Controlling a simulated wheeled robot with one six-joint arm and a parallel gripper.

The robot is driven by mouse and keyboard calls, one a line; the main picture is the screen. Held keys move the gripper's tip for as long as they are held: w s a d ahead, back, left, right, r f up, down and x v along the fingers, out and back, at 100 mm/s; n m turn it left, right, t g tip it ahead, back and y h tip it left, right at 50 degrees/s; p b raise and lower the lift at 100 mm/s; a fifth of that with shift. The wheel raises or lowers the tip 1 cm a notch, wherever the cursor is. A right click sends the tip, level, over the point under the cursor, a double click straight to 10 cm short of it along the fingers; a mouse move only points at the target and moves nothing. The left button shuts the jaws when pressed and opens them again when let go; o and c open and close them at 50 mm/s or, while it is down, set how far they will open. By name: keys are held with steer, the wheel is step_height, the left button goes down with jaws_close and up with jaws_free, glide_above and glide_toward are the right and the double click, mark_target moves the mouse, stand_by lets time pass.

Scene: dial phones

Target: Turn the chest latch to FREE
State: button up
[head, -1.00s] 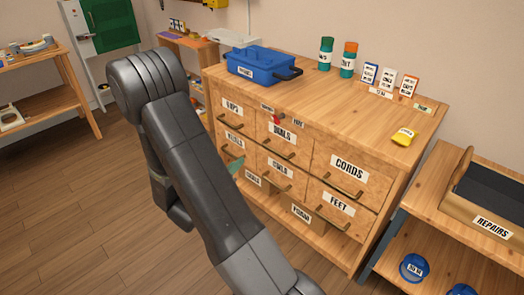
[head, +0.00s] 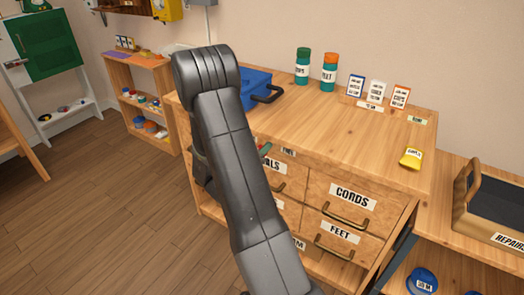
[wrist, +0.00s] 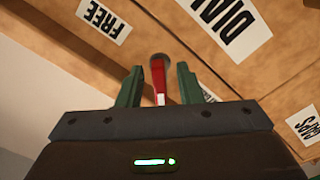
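The chest (head: 345,150) is a wooden drawer cabinet. Its latch (wrist: 158,78), a red handle with a pale end and a dark pivot, shows in the wrist view on the chest front. My gripper (wrist: 159,80) is open, with one green finger on each side of the latch and gaps between. In the head view my arm hides most of the gripper and the latch; a bit of green finger shows by the DIALS drawer.
A side shelf with a REPAIRS crate (head: 490,205) is at right. Floor (head: 100,220) is clear at left.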

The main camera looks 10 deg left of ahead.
jaws_close()
steer(key=shift+f+m+b, duration=0.1)
steer(key=shift+m+b, duration=0.2)
steer(key=m+b, duration=0.3)
steer(key=shift+f+m, duration=0.1)
steer(key=shift+m, duration=0.2)
steer(key=m+b, duration=0.4)
steer(key=m, duration=0.1)
steer(key=shift+d+b, duration=0.1)
steer(key=shift+b, duration=0.3)
steer(key=m+b, duration=0.3)
steer(key=m, duration=0.1)
steer(key=shift+m+b, duration=1.9)
steer(key=shift+m, duration=0.4)
steer(key=shift+r, duration=0.2)
